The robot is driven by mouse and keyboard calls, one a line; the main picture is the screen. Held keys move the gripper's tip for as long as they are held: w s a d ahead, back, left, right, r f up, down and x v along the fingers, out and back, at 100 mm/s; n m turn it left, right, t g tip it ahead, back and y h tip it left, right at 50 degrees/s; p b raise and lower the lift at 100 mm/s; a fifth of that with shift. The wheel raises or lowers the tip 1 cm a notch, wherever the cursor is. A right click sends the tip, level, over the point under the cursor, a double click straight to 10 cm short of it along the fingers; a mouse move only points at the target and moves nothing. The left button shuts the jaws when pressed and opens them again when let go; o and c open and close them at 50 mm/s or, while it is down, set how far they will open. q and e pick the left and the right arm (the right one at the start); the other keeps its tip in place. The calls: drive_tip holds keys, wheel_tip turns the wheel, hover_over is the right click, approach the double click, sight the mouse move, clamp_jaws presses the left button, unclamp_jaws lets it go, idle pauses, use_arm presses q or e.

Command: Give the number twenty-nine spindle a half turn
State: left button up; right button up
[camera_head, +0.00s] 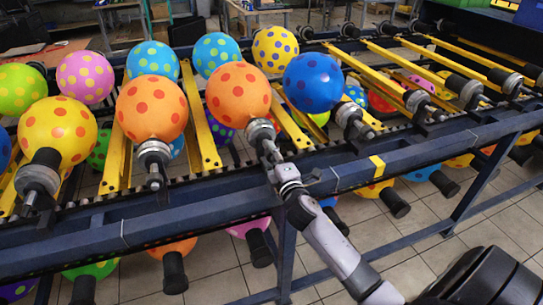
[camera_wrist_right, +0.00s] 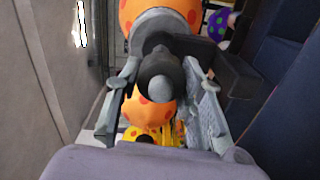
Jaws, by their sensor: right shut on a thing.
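An orange balloon with red dots (camera_head: 238,93) sits on a spindle (camera_head: 262,134) at the front edge of the rack in the head view. My right gripper (camera_head: 272,160) is at the outer end of that spindle and is shut on it. In the right wrist view the spindle's dark rounded end (camera_wrist_right: 160,84) lies between the two fingers, with the orange balloon (camera_wrist_right: 168,12) beyond it. No number can be read on any spindle. My left gripper is not in view.
Neighbouring spindles stand close on both sides, one with an orange balloon (camera_head: 151,108) and one with a blue balloon (camera_head: 313,82). The dark blue rack beam (camera_head: 130,233) runs just below my right gripper. More balloons hang underneath. Tiled floor (camera_head: 410,235) is open in front.

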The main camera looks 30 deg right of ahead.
drive_tip(key=shift+m, duration=0.7)
drive_tip(key=o, duration=1.2)
drive_tip(key=v, duration=1.2)
drive_tip(key=shift+s+d, duration=0.1)
drive_tip(key=shift+f, duration=0.1)
